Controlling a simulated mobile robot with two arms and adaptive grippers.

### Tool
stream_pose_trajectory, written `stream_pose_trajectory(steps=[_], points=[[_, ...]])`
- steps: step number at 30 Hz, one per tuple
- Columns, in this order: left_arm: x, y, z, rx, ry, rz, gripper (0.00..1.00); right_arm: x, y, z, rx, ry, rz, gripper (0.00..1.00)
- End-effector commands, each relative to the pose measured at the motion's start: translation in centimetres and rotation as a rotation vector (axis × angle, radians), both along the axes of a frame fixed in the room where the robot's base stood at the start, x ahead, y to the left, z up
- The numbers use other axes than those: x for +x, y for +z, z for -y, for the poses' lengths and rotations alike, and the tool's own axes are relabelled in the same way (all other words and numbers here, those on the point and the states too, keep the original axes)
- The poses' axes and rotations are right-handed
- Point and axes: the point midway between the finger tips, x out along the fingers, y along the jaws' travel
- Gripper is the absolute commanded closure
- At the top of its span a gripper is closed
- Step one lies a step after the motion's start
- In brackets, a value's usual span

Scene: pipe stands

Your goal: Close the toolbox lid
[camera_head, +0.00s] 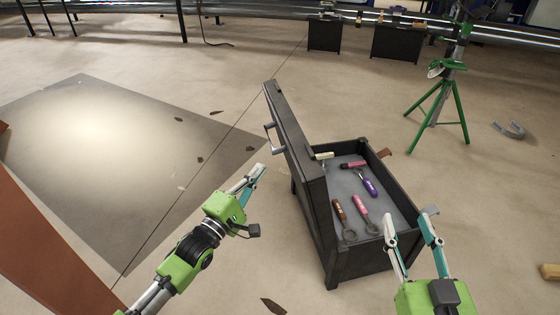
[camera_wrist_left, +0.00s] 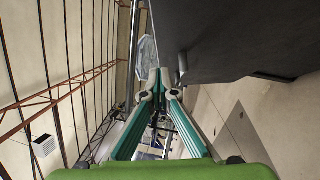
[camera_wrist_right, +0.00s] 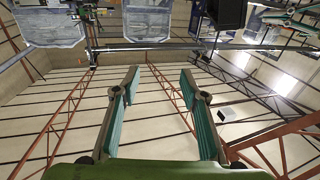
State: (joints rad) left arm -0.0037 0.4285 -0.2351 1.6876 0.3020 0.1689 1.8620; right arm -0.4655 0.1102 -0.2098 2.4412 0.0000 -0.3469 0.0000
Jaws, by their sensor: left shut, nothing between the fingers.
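The dark toolbox (camera_head: 335,262) stands open on the floor, with its lid (camera_head: 296,150) raised and leaning slightly left. A metal handle (camera_head: 271,139) is on the lid's outer side. Inside lie several tools with brown, pink, purple and pale handles. My left gripper (camera_head: 258,172) is shut and empty, to the left of the lid's outer face. In the left wrist view its fingertips (camera_wrist_left: 160,80) meet beside a dark panel, apparently the lid (camera_wrist_left: 240,38). My right gripper (camera_head: 410,214) is open and empty at the toolbox's near right corner; its fingers (camera_wrist_right: 160,85) are apart in the right wrist view.
A green tripod stand (camera_head: 437,100) is behind on the right, with a grey U-shaped piece (camera_head: 510,130) on the floor near it. Dark boxes (camera_head: 397,43) stand at the back under a long pipe. A yellowish block (camera_head: 550,271) lies far right. Floor left of the lid is open.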

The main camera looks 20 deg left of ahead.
Motion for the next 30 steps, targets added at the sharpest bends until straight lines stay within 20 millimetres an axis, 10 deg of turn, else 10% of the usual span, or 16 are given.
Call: stream_pose_trajectory(steps=[15, 30], points=[[5.3, 1.3, 3.9, -0.001, -0.001, 0.0, 1.0, -2.3, 9.1, -0.6, 0.121, 0.026, 0.441, 0.6], [5.6, 1.6, 4.5, 0.002, 0.0, -0.001, 1.0, -3.0, 10.2, -0.6, 0.136, 0.028, 0.495, 0.6]])
